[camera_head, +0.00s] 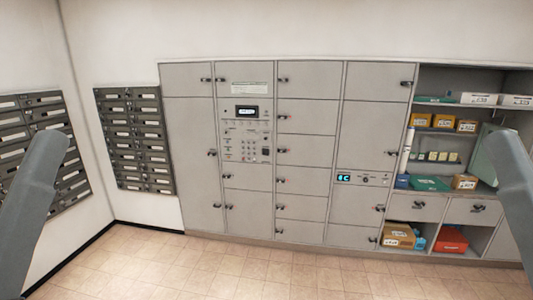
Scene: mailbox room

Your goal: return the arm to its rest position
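Only parts of my two arms show, as grey links at the left and right edges of the head view. Neither gripper is in the picture, so I cannot see whether they hold anything.
A grey locker wall (310,115) with a keypad panel (247,140) fills the middle. Dark mailboxes (135,140) hang at the left. Open shelves (436,107) hold boxes at the right, with a red box (451,241) below. The tiled floor (230,270) is clear.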

